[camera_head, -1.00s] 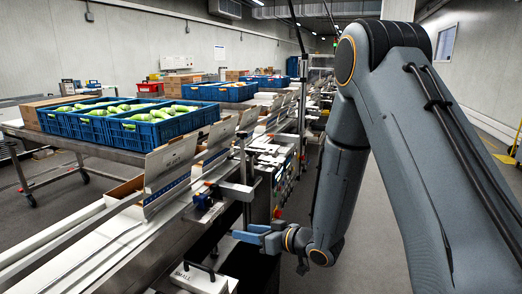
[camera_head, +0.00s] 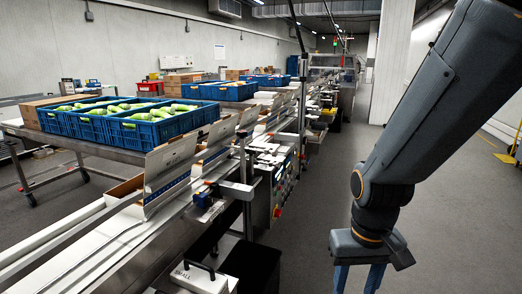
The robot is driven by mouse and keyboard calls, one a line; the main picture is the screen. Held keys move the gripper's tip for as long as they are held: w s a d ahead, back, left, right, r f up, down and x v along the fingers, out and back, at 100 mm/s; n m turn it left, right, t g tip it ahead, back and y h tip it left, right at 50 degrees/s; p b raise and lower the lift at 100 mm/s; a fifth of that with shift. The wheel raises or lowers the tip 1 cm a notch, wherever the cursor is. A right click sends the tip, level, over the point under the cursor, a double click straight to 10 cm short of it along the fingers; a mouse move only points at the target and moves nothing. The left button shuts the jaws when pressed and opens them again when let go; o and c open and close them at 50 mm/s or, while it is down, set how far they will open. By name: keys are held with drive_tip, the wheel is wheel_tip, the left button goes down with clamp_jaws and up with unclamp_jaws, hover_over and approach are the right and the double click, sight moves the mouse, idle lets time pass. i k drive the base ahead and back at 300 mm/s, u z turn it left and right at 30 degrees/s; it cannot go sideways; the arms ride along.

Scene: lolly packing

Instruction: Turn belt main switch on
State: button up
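A grey control box (camera_head: 264,196) is mounted on the side of the belt line, left of my gripper. A small red knob (camera_head: 277,212) shows on its lower right corner, with a bit of yellow by it. I cannot tell whether this is the belt main switch or what position it is in. Several small buttons show on the panel face beside it. My gripper (camera_head: 358,284) points down at the bottom right, apart from the box. Its two blue fingers stand apart with nothing seen between them; their tips are cut off by the picture's lower edge.
The conveyor belt (camera_head: 120,235) runs from the lower left to the back. Blue crates of green vegetables (camera_head: 160,129) stand on a table at left. A white case marked SMALL (camera_head: 199,279) is at the bottom. The grey aisle floor (camera_head: 330,180) right of the line is clear.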

sight(278, 212)
drive_tip(key=k, duration=0.65)
drive_tip(key=z, duration=0.7)
drive_tip(key=i, duration=1.6)
drive_tip(key=u, duration=0.6)
